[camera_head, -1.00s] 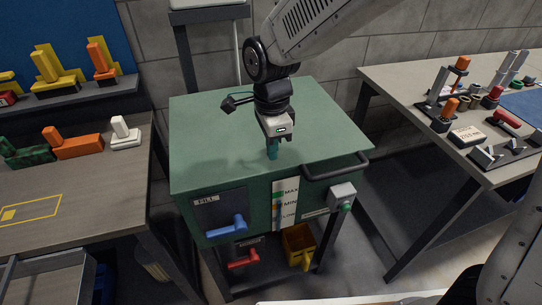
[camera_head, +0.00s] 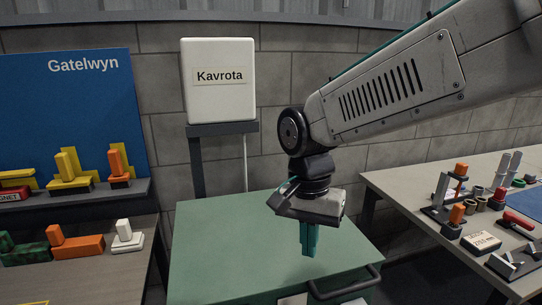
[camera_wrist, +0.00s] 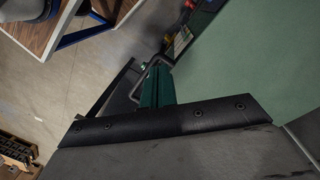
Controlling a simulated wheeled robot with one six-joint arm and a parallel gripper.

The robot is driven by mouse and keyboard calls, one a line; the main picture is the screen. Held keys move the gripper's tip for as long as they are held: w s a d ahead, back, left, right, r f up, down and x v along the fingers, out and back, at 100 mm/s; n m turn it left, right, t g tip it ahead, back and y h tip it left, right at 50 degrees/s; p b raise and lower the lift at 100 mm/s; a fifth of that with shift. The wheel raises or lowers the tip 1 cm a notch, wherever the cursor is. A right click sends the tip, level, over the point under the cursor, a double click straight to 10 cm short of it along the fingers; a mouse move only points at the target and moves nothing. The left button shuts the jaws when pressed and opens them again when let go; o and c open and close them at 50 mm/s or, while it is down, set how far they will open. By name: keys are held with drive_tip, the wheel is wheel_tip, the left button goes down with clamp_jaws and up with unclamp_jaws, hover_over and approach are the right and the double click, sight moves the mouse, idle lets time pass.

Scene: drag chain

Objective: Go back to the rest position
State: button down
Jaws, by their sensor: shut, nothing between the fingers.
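My gripper (camera_head: 309,240) hangs from my arm over the green cabinet's top (camera_head: 220,240) in the head view, fingers pointing down. Its teal fingers are together with nothing between them. In the wrist view the shut fingers (camera_wrist: 157,88) show in front of the cabinet's black handle. The gripper appears apart from the cabinet top, which is bare where it shows.
A white Kavrota box (camera_head: 219,80) stands on a post behind the cabinet. A left bench (camera_head: 90,281) holds orange, green and white blocks below a blue Gatelwyn board (camera_head: 95,100). A right bench (camera_head: 400,190) carries several tools and parts. The cabinet's black handle (camera_head: 345,287) juts out.

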drive_tip(key=s+d+r+n+t, duration=0.2)
drive_tip(key=s+d+n, duration=0.3)
drive_tip(key=s+d, duration=1)
drive_tip(key=d, duration=0.4)
drive_tip(key=shift+s+d+r+y, duration=0.15)
drive_tip(key=shift+d+y, duration=0.1)
drive_tip(key=shift+y, duration=0.05)
